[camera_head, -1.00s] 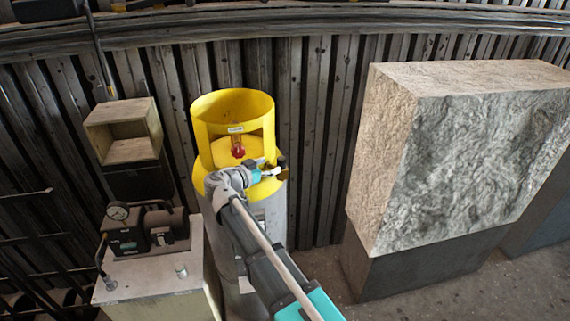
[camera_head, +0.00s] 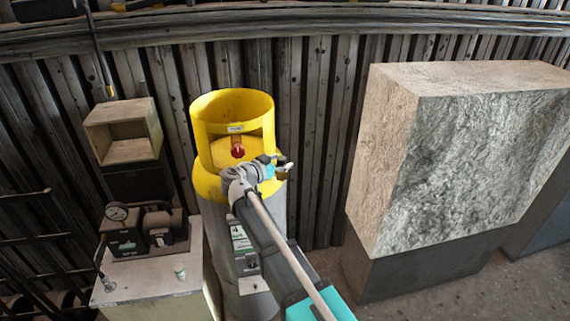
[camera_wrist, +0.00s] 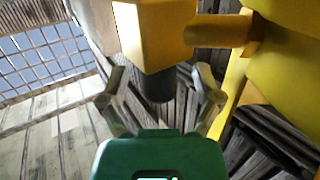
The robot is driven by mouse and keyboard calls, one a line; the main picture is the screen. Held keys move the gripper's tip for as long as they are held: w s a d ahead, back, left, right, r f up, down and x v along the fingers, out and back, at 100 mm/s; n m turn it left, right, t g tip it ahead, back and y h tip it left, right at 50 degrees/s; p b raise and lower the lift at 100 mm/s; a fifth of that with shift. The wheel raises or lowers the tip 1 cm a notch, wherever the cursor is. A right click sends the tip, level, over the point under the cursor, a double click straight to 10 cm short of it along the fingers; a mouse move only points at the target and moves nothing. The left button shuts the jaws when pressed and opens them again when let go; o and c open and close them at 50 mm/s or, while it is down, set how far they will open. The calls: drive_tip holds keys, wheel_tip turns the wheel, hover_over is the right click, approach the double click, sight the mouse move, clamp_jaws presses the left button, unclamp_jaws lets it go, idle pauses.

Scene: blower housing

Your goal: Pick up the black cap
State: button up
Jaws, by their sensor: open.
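The black cap (camera_wrist: 158,84) is a short dark cylinder on the end of a yellow, brass-like block (camera_wrist: 155,35) in the wrist view. My gripper (camera_wrist: 159,77) is open, with one finger on each side of the cap. A gap shows on both sides, and the fingers do not appear to touch it. In the head view my gripper (camera_head: 284,167) is at the right side of the yellow-topped cylinder (camera_head: 232,108). I cannot make out the cap there, as the gripper covers that spot.
A yellow stub (camera_wrist: 218,29) joins the block to the yellow collar on the right. A red knob (camera_head: 237,150) sits inside the collar. A gauge unit (camera_head: 143,230) stands on a cabinet at left. A large stone block (camera_head: 470,150) stands at right, with a gap between.

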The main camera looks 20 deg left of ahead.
idle(0.6)
drive_tip(key=c, duration=1)
